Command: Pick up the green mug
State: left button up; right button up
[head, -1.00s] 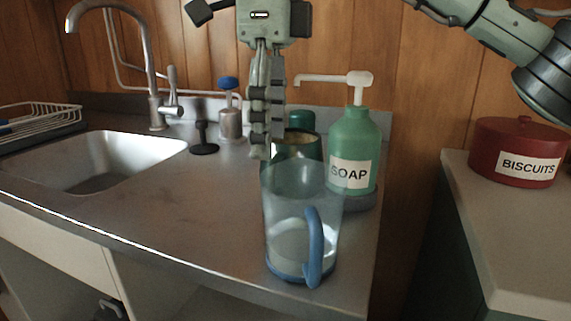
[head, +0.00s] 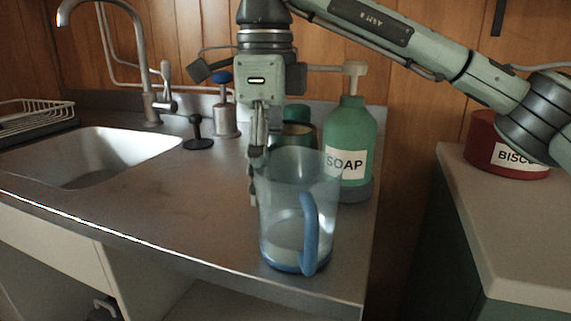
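The green mug (head: 300,140) is dark green and stands behind the clear jug, which hides its lower part; some of it shows dimly through the jug wall. My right gripper (head: 254,198) comes in from the right and above and points straight down. Its fingers are just left of the mug, beside it, and partly behind the jug's left edge. I see the fingers edge-on, so I cannot tell whether they are apart or whether they touch the mug. My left gripper is not in view.
The clear jug (head: 283,205) with a blue handle stands in front of the mug. A green soap bottle (head: 353,135) is close on the right. A green-topped item (head: 296,112) is behind. The sink (head: 95,155) is left, with bare counter (head: 150,215) between.

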grip_shut()
dwell(0.4)
jog(key=shift+r, duration=0.15)
